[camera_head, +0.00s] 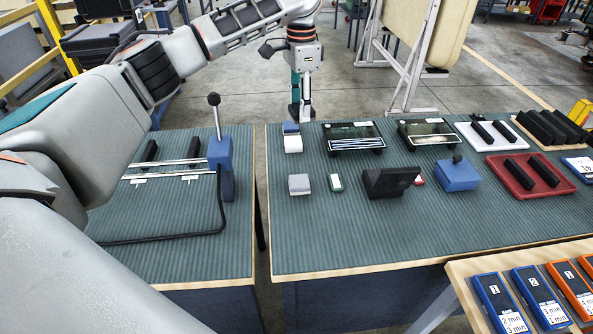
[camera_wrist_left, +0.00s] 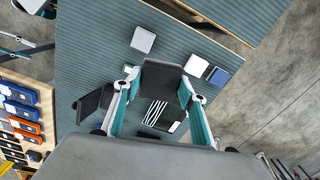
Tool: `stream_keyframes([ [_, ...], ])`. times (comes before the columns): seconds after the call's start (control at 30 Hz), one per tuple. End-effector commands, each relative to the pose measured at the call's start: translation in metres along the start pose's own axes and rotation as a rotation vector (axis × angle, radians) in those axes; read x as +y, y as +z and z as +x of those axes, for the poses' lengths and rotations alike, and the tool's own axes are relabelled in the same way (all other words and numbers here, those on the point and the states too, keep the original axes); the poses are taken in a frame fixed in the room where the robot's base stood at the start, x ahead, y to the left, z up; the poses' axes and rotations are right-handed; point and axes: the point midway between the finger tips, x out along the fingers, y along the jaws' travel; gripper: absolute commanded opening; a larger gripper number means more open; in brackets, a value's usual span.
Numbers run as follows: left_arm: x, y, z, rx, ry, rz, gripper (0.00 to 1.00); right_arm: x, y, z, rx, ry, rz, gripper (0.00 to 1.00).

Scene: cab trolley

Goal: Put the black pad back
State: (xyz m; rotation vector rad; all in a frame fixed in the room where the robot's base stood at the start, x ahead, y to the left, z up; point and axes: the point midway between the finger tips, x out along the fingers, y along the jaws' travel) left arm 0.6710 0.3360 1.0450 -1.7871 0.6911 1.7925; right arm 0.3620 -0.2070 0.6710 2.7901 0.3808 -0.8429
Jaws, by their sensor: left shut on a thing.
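My left gripper (camera_head: 301,112) hangs above the back edge of the right table, pointing down. In the left wrist view its two fingers (camera_wrist_left: 160,88) are shut on a black pad (camera_wrist_left: 165,76). Two black pads stand by the metal rails (camera_head: 165,162) on the left table, next to a blue block with a lever (camera_head: 221,150). A red tray (camera_head: 500,180) and a white tray (camera_head: 478,144) each carry black pads. A wooden tray (camera_head: 535,140) at the far right holds several more. My right gripper is out of view.
Two dark open boxes (camera_head: 352,147) stand at the back of the table. A black stand (camera_head: 388,183), a blue block with a knob (camera_head: 458,176) and small grey and white blocks stand nearby. A gap separates the two tables. Numbered cases (camera_head: 500,303) lie front right.

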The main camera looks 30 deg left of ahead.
Motion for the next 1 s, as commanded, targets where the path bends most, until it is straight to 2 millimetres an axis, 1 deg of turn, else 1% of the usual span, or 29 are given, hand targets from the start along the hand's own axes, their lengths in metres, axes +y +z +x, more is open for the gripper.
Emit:
stream_keyframes([
  [0.03, -0.009, -0.001, 0.003, 0.001, 0.003, 0.041, 0.18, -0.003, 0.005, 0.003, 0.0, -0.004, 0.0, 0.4],
  [0.1, -0.019, -0.001, 0.004, 0.001, 0.003, 0.1, 0.18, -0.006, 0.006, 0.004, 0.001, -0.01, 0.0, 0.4],
  [0.2, -0.029, 0.0, 0.004, 0.0, 0.001, 0.167, 0.18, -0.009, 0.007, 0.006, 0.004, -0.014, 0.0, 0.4],
  [0.33, -0.035, 0.002, 0.005, 0.0, 0.001, 0.215, 0.18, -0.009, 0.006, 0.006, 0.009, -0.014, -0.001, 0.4],
  [0.4, -0.037, 0.002, 0.012, -0.001, 0.001, 0.227, 0.18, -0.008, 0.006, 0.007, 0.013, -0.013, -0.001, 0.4],
  [0.47, -0.037, 0.002, 0.023, -0.002, 0.002, 0.229, 0.18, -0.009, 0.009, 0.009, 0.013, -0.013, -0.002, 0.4],
  [0.57, -0.037, 0.003, 0.047, -0.004, 0.004, 0.229, 0.18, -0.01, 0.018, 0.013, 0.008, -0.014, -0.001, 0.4],
  [0.6, -0.037, 0.003, 0.058, -0.004, 0.005, 0.229, 0.18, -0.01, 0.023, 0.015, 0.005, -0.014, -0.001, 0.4],
  [0.8, -0.037, 0.003, 0.107, -0.004, 0.004, 0.228, 0.18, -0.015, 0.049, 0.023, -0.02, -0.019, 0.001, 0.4],
  [0.9, -0.036, 0.003, 0.128, -0.004, 0.004, 0.228, 0.18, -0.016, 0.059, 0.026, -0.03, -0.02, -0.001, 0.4],
  [1.0, -0.036, 0.002, 0.141, -0.002, 0.002, 0.228, 0.18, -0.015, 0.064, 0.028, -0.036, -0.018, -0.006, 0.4],
])
